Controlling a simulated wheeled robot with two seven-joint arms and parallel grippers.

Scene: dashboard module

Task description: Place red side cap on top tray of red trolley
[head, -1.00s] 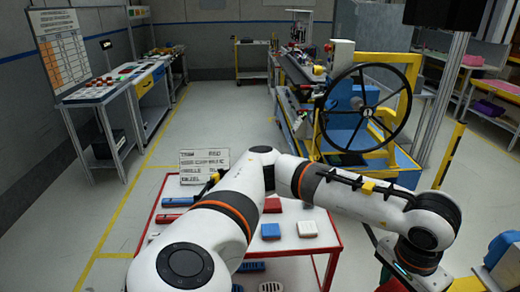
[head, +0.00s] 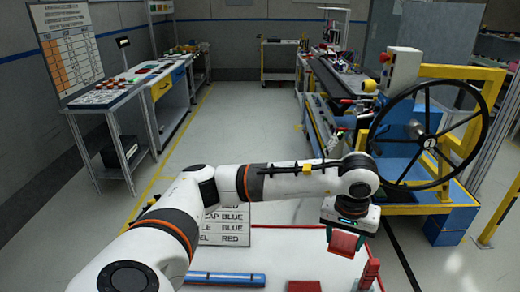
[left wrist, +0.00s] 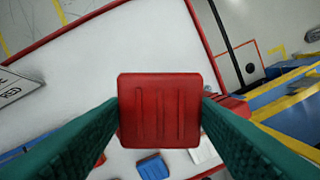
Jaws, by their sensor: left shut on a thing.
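The red side cap (head: 343,245) is a small red block, held between the fingers of my left gripper (head: 345,237). In the left wrist view the cap (left wrist: 160,110) fills the gap between the two green fingers, and its ribbed face shows. The red trolley's top tray (head: 290,256) is white with a red rim, and it lies at the bottom of the head view. The cap is over the tray's far right part, apparently above the surface; the exact height is unclear. My right gripper is not in view.
On the tray are a blue bar (head: 225,279), a red piece (head: 304,287) and an upright-looking red piece (head: 369,275) close to the gripper. The wrist view shows a blue piece (left wrist: 152,167) and a white piece (left wrist: 205,151). A lettered sign (head: 235,225) stands at the tray's back.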

